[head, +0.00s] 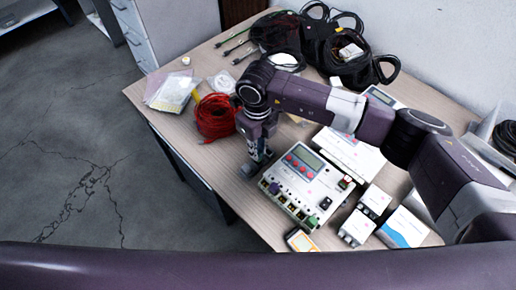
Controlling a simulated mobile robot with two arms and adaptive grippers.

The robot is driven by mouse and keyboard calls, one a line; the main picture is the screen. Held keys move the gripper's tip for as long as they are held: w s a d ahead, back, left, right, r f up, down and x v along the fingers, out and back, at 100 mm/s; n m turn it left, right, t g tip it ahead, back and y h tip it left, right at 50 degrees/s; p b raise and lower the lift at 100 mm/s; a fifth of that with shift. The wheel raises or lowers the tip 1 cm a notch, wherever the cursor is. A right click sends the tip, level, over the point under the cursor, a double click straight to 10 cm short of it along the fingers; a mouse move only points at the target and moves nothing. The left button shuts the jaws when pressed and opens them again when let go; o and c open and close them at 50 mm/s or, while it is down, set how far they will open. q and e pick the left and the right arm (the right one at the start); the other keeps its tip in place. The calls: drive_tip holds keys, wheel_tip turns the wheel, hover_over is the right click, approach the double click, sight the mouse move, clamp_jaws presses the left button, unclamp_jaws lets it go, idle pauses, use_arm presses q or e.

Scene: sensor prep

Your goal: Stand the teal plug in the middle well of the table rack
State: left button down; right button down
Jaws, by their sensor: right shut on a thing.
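My right gripper (254,166) points down over the table, just left of a white device with red knobs. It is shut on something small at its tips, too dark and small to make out. I cannot pick out the teal plug for sure. Along the front left edge of the white device (308,178) I see a small purple piece (274,188) and a small green piece (312,222), with darker spots between them. I cannot tell whether this strip is the table rack or part of the device. My left gripper is not in view.
A red cable coil (214,117) and clear bags (171,90) lie left of my right gripper. Black cables (345,55) fill the back. White boxes (365,213) and a yellow-edged meter (301,241) stand at the front right. Bare tabletop (190,130) shows near the left edge.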

idle(0.9)
drive_tip(key=shift+f+b, duration=0.8)
drive_tip(key=shift+b, duration=0.9)
idle(2.4)
drive_tip(key=c, duration=1.7)
unclamp_jaws()
drive_tip(key=shift+r, duration=0.1)
drive_tip(key=shift+r+p, duration=1.75)
drive_tip(key=shift+r, duration=1.7)
